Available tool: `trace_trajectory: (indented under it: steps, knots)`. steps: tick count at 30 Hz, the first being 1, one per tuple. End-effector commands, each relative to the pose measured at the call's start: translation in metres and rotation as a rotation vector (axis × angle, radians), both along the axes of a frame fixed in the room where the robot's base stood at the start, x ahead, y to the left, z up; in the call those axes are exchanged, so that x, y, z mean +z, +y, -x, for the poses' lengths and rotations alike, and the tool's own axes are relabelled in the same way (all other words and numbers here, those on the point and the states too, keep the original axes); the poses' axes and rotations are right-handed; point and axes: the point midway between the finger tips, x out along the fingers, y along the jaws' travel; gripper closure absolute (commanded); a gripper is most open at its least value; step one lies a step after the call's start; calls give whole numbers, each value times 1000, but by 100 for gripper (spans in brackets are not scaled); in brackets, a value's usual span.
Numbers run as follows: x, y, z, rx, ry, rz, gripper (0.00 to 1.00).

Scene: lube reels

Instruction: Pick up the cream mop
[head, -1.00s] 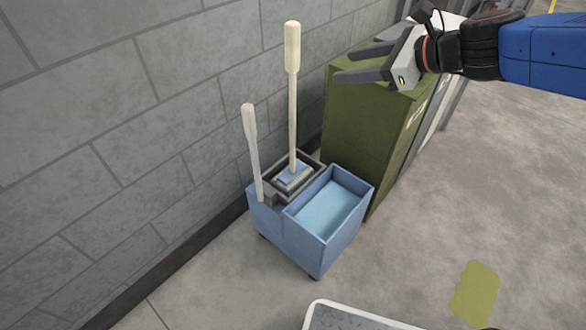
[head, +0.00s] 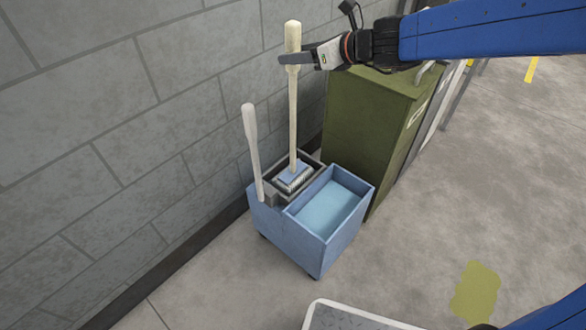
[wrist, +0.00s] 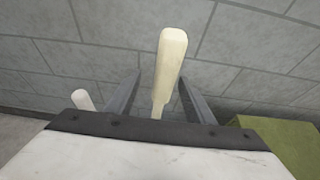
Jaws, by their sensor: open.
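The cream mop (head: 293,115) stands upright in the wringer part of a blue mop bucket (head: 318,240), its head resting on the grey wringer (head: 273,200). My gripper (head: 290,60) is at the mop's upper handle, just below its thick grip end. In the wrist view the cream handle (wrist: 167,65) rises between the two open fingers (wrist: 160,100), with a gap visible on each side. Whether a finger touches the handle cannot be told.
A second, paler handle (head: 251,135) leans at the bucket's left and shows in the wrist view (wrist: 82,99). A green cabinet (head: 365,130) stands right behind the bucket. A grey block wall (head: 120,120) runs close behind. The floor (head: 430,210) to the right is clear.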

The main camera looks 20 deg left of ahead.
Motion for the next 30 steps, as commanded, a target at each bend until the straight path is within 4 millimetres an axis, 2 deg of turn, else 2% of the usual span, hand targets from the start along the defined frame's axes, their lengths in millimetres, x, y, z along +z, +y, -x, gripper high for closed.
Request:
trace_trajectory:
  steps: [11, 21, 28, 29, 30]
  knots:
    - [-6, 18, -10, 0, 0, 1, 52]
    - [-16, 52, -29, 1, 1, 1, 52]
    - [-17, 54, -30, 0, -1, 0, 52]
    - [-17, 54, -30, 0, -1, 0, 54]
    - [-17, 54, -30, 0, -1, 0, 64]
